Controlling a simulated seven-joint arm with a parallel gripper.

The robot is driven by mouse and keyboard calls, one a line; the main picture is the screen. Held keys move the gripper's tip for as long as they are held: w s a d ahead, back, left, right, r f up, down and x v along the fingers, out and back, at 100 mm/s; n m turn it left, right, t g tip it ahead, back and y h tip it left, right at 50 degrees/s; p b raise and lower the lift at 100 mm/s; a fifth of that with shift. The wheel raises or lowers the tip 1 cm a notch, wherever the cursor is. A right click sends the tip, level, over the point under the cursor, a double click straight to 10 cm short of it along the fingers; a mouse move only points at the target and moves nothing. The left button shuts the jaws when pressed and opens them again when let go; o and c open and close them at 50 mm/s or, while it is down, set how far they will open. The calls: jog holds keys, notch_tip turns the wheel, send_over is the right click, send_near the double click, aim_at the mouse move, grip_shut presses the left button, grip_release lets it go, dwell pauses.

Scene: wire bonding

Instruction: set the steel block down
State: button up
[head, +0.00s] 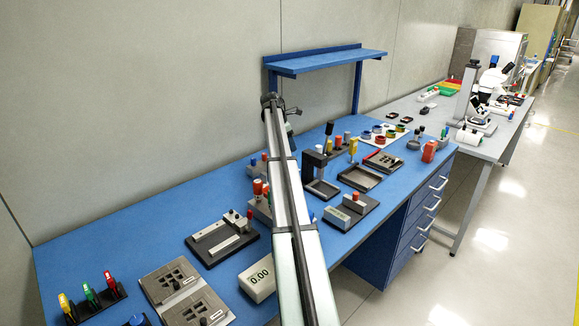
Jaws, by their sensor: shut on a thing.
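My arm (290,200) rises from the bottom edge across the middle of the head view and bends near the blue shelf. My gripper does not show; the arm's own links hide that area. I cannot pick out the steel block for certain. A dark fixture (247,245) with a pale metal bar lies on the blue bench (130,222), left of the arm. A black upright stand (311,168) and a dark shallow tray (360,178) are right of the arm. A dark base (368,213) carries a small grey device nearby.
Grey plates (172,281) and a rack of coloured-handled tools (92,300) are at front left. The raised blue shelf (330,58) stands behind. The bench's back left is clear.

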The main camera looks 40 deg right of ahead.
jog(key=shift+f, duration=4.4)
jog(key=o, duration=1.3)
jog(key=shift+f, duration=0.15)
jog(key=v, duration=1.2)
jog(key=shift+s, duration=0.1)
